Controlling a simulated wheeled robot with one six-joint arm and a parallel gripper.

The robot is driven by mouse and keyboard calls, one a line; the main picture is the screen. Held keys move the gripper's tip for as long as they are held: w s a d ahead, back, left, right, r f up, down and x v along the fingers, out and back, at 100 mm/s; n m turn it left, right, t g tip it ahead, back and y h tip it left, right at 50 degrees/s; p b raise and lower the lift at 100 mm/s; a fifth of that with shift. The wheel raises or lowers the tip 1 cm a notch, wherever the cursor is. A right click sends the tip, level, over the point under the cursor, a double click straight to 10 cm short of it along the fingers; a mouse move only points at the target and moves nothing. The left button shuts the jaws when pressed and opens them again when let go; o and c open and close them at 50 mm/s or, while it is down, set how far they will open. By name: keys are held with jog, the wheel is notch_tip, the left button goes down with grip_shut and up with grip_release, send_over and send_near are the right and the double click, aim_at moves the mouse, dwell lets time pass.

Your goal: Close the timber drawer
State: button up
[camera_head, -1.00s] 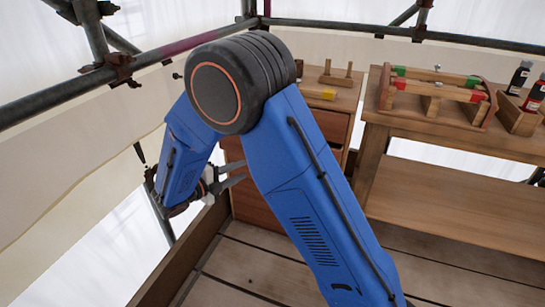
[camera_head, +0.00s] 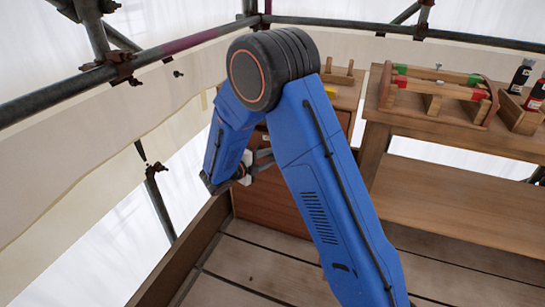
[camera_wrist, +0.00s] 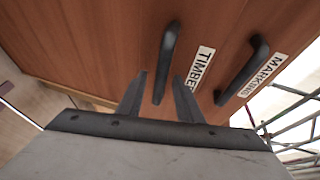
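The timber drawer's front (camera_wrist: 100,45) is brown wood with a dark bar handle (camera_wrist: 165,60) and a white label reading "TIMBE", its end hidden by a finger. My gripper (camera_wrist: 160,76) is open. In the wrist view its two fingers point at the drawer front, one on each side of the handle's lower part. I cannot tell whether they touch it. In the head view my gripper (camera_head: 263,160) is in front of the wooden cabinet (camera_head: 270,208), partly hidden by my arm. How far the drawer stands out cannot be told.
A second handle (camera_wrist: 245,70) with a "MARKING" label (camera_wrist: 262,77) is beside the timber handle. A workbench (camera_head: 460,190) stands right of the cabinet, with a wooden frame (camera_head: 440,95) and bottles (camera_head: 521,76) on top. A low wooden board (camera_head: 185,250) edges the floor at left.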

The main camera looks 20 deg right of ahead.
jog(key=shift+w+d+f, duration=0.15)
jog(key=shift+w+d, duration=0.25)
jog(key=shift+d, duration=0.2)
jog(key=shift+c, duration=0.4)
grip_shut()
jog(key=shift+w+d, duration=0.65)
jog(key=shift+w, duration=0.25)
jog(key=shift+w+d, duration=0.65)
jog(key=shift+w, duration=0.25)
jog(key=shift+o, duration=0.4)
grip_release()
jog(key=v, duration=1.7)
jog(key=shift+a, duration=0.1)
